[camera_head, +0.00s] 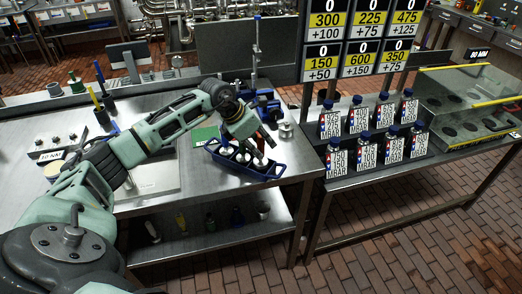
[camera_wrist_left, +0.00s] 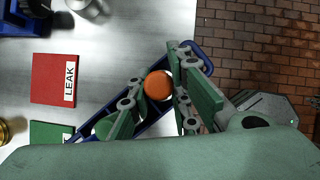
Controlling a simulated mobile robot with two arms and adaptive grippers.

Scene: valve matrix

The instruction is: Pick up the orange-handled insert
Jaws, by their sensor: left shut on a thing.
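My left gripper (camera_head: 262,152) is over the blue tray (camera_head: 258,171) at the right end of the steel table. In the left wrist view, my left gripper (camera_wrist_left: 157,98) has its fingers on both sides of the round orange top of the insert (camera_wrist_left: 158,84) and is shut on it. The blue tray (camera_wrist_left: 201,52) runs slantwise under the gripper. A green round top (camera_wrist_left: 105,127) shows in the tray beside the left finger. In the head view the orange handle is hidden by the gripper. My right gripper is not in view.
A red LEAK card (camera_wrist_left: 54,79) and a green card (camera_wrist_left: 50,133) lie on the table left of the tray. Several labelled bottles (camera_head: 366,148) stand on the bench to the right, below a number board (camera_head: 362,40). A brick floor lies beyond the table edge.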

